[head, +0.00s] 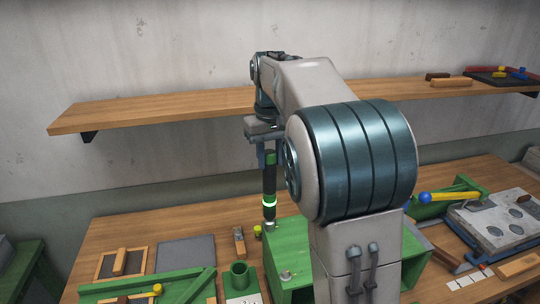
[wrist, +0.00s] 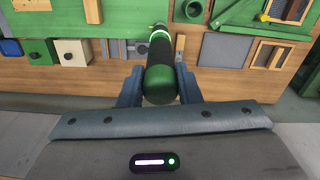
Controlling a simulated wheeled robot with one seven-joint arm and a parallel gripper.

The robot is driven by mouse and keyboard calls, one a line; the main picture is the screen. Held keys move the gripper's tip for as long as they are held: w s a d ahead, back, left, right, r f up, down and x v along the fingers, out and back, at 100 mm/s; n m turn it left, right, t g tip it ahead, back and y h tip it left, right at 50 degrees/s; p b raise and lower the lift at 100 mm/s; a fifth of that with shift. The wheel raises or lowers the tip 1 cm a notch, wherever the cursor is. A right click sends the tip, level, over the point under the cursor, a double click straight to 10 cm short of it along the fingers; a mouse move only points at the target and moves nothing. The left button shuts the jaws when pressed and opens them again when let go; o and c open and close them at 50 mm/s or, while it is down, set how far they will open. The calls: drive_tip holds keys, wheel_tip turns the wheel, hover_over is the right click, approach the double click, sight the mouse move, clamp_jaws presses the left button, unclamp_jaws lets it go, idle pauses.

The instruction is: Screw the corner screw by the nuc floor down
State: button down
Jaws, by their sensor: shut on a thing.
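My gripper (head: 266,140) is shut on a dark power screwdriver (head: 270,180) with green bands and a glowing ring. The screwdriver hangs upright, its lower end at the back left corner of the green nuc box (head: 290,238). I cannot tell whether the bit touches a screw; the corner screw is hidden or too small to tell. In the wrist view, the jaws (wrist: 158,90) sit either side of the screwdriver's green-capped end (wrist: 160,84). A round silver piece (head: 286,274) lies on the nuc's near left part. My arm hides much of the nuc.
A wooden shelf (head: 170,108) runs along the wall behind my arm. Left of the nuc are a green cup-like holder (head: 240,274), a grey plate (head: 186,252) and a wooden frame (head: 108,264). A grey metal plate with round holes (head: 500,226) is at right.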

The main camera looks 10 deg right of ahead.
drive_tip(key=shift+r, duration=3.55)
